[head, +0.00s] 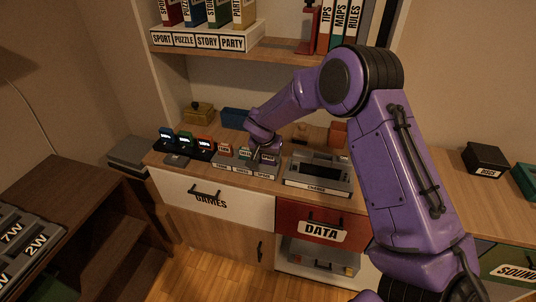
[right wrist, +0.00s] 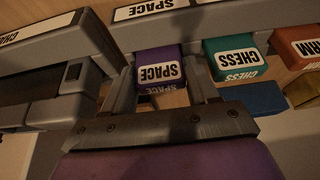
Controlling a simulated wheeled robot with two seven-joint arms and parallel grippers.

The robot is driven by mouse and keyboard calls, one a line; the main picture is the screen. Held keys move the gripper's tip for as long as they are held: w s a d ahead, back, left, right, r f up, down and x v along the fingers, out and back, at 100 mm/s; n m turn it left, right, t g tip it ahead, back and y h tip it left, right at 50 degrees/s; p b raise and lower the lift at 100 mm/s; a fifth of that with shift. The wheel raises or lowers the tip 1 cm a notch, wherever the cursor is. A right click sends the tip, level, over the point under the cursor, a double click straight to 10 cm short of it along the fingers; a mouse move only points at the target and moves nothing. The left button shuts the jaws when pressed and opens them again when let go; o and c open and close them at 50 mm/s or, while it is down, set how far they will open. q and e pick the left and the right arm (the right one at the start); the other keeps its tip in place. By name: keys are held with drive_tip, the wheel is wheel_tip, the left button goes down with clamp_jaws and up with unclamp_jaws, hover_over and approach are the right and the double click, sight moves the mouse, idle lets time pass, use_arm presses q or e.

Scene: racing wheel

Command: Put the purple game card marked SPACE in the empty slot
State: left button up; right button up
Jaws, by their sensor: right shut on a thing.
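The purple SPACE card (right wrist: 160,70) is between the fingers of my right gripper (right wrist: 161,90), which is shut on it. In the head view the right gripper (head: 262,152) is over the right end of the grey card holder (head: 246,172). The card is in line with the holder's SPACE label (right wrist: 152,8), beside the teal CHESS card (right wrist: 233,57). The orange FARM card (right wrist: 304,50) stands farther along. The purple card's lower edge is hidden, so I cannot tell how deep it sits. My left gripper is not in view.
A grey console (head: 318,172) stands right of the holder. A dark rack (head: 186,148) with several coloured cards stands to its left. A blue box (head: 235,118) and a yellow box (head: 199,112) are behind. A shelf (head: 220,50) hangs above.

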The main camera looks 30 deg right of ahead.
drive_tip(key=o, duration=0.7)
drive_tip(key=shift+f, duration=0.1)
drive_tip(key=shift+o, duration=0.2)
drive_tip(key=shift+r, duration=0.25)
drive_tip(key=v, duration=1.2)
drive_tip(key=shift+f, duration=0.1)
